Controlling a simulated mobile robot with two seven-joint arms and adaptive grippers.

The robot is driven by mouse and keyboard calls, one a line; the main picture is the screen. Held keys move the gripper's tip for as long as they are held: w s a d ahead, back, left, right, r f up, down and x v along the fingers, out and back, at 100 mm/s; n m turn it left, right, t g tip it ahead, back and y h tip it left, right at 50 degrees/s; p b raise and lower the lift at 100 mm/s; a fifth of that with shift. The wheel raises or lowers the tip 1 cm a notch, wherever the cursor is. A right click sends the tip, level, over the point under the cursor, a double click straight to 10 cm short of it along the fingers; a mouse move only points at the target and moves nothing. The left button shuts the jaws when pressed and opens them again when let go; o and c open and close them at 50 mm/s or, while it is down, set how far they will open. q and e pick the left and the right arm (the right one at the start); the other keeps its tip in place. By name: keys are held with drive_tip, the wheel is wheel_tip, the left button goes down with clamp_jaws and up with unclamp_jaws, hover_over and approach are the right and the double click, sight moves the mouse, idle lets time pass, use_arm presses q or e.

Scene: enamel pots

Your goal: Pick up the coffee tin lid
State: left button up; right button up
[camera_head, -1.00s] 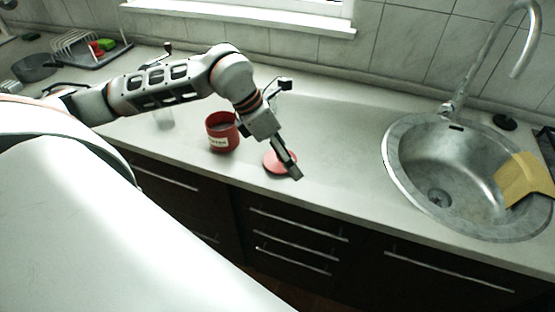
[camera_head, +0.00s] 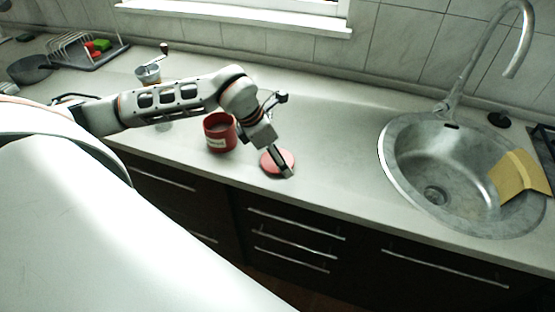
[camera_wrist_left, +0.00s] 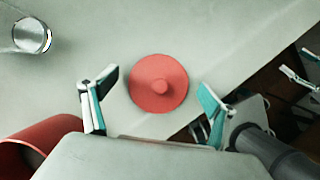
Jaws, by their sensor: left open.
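The coffee tin lid (camera_head: 271,163) is a flat red disc lying on the countertop near its front edge. In the left wrist view the lid (camera_wrist_left: 146,94) shows a round knob in its middle. My left gripper (camera_head: 287,174) is just above the lid and partly covers it in the head view. In the left wrist view my left gripper (camera_wrist_left: 155,106) is open, with one finger on each side of the lid and nothing held. The red coffee tin (camera_head: 221,133), with a pale label, stands open to the left of the lid. My right gripper is not in view.
A round metal sink (camera_head: 400,165) with a tap and a yellow cloth (camera_head: 520,178) is on the right. A dish rack (camera_head: 85,48), a dark pan (camera_head: 33,68) and a grinder (camera_head: 149,74) stand at the left. The counter between lid and sink is clear.

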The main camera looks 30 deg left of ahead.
use_arm(q)
drive_tip(key=c, duration=1.2)
drive_tip(key=shift+r, duration=0.15)
